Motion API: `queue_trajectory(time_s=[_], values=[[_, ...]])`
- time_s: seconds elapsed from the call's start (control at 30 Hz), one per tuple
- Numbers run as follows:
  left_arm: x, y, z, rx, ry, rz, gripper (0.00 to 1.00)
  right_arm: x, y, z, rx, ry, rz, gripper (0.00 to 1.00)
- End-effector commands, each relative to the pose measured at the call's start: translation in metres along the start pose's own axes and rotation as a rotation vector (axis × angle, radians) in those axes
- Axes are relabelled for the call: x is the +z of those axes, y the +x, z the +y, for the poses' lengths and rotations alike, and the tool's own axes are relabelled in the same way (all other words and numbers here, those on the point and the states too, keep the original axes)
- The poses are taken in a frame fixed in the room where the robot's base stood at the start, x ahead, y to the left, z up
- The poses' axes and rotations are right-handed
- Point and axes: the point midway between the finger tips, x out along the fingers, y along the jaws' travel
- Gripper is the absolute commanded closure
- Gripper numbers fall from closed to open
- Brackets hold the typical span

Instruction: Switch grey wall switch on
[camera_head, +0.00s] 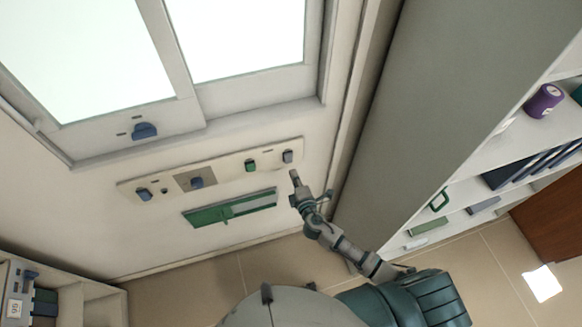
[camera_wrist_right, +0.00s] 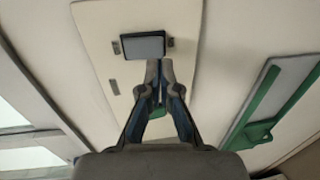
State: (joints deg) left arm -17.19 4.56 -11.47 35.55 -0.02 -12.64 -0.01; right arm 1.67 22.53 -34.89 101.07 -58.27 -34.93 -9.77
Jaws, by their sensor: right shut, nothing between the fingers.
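The grey wall switch (camera_head: 287,156) is at the right end of a long cream panel (camera_head: 222,168) on the wall below the window. In the right wrist view the grey switch (camera_wrist_right: 143,46) shows as a grey block with a dark rim. My right gripper (camera_head: 294,174) is shut and empty, with its tips just below the grey switch in the head view. In the wrist view the closed fingertips (camera_wrist_right: 159,66) appear close to the switch's lower edge; I cannot tell whether they touch it. My left gripper is not in view.
A green switch (camera_head: 250,165) and blue-grey knobs (camera_head: 144,194) (camera_head: 196,182) share the panel. A green-and-white slider plate (camera_head: 207,215) is below it. A tall grey cabinet side (camera_head: 392,110) and shelves stand to the right. The window has a blue handle (camera_head: 144,131).

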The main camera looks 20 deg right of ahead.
Motion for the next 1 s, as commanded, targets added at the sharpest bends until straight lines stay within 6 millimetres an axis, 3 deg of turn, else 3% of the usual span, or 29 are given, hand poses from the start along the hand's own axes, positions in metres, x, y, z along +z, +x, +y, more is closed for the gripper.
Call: queue_trajectory(time_s=[0.1, 0.3, 0.73, 0.93, 1.0], values=[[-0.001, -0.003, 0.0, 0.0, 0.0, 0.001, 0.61, 0.0, 0.019, 0.001, 0.0, -0.001, -0.001, 1.0], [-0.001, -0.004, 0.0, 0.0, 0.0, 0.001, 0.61, 0.0, 0.036, 0.0, 0.0, 0.0, 0.0, 1.0], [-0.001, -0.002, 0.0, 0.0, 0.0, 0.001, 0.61, 0.0, 0.039, -0.001, 0.002, 0.0, 0.0, 1.0], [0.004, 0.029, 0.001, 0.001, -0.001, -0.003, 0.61, -0.001, 0.045, -0.01, 0.048, 0.003, 0.001, 1.0], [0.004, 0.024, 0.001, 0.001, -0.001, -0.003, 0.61, -0.001, 0.044, -0.004, 0.051, 0.001, 0.001, 1.0]])
